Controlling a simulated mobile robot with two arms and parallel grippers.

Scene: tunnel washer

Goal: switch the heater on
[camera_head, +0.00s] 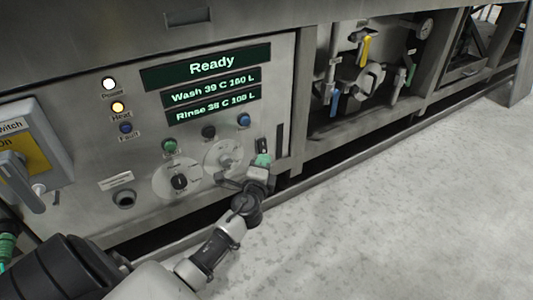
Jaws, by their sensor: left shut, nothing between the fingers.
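The grey control panel (135,150) faces me. Its orange lamp marked Heat (118,107) is lit. A small dark switch (263,145) sits at the panel's lower right; its label is too small to read, so I cannot tell whether it is the heater's. My left gripper (262,161) is shut and empty, its teal tips right at the lower end of this switch. I cannot tell whether they touch it, and they hide part of it. My right gripper is not in view.
The display (211,65) reads Ready above two lines for wash and rinse. A dial knob (179,182) and several push buttons sit nearby. A main switch box (38,150) stands at the left. Valves and pipes (368,75) fill the bay to the right. The floor (400,210) there is clear.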

